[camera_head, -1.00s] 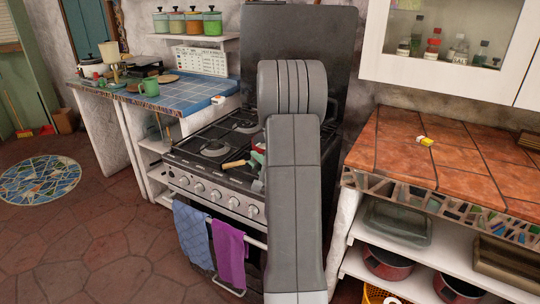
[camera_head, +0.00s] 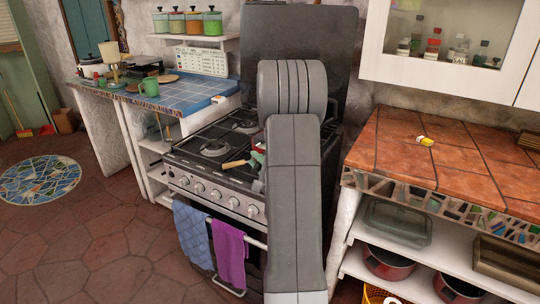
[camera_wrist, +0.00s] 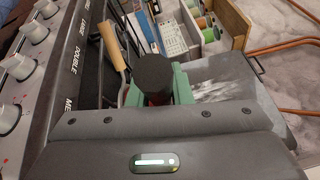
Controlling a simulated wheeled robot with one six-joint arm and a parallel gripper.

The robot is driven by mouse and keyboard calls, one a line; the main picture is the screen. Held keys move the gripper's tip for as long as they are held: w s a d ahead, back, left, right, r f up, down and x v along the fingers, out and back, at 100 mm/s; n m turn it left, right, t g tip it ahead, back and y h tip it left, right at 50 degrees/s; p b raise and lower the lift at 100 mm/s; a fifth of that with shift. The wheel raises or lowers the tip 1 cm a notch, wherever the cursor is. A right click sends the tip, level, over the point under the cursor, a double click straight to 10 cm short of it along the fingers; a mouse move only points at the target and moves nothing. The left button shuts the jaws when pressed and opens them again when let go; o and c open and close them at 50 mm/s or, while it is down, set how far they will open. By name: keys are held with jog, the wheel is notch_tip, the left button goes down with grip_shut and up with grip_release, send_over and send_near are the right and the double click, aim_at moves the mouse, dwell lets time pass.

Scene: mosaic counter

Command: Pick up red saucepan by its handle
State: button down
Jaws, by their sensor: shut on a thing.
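My gripper (camera_wrist: 158,90) has green fingers and is shut on a dark, round-ended handle with a little red beneath it, which I take to be the red saucepan (camera_wrist: 153,71). Most of the pan is hidden by the gripper body in the wrist view. In the head view my arm covers nearly all of this spot; only a bit of red and a green finger (camera_head: 258,158) show at the arm's left edge, over the stove top. I cannot tell whether the pan is touching the stove.
A light wooden handle (camera_wrist: 113,45) lies close beside the gripper, over the black stove (camera_head: 205,150). A blue-tiled counter (camera_head: 190,92) with a green mug (camera_head: 150,88) is to the left. An orange-tiled counter (camera_head: 400,150) is to the right, mostly clear, with pots on the shelf below.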

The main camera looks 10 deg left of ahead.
jog(key=shift+r, duration=0.25)
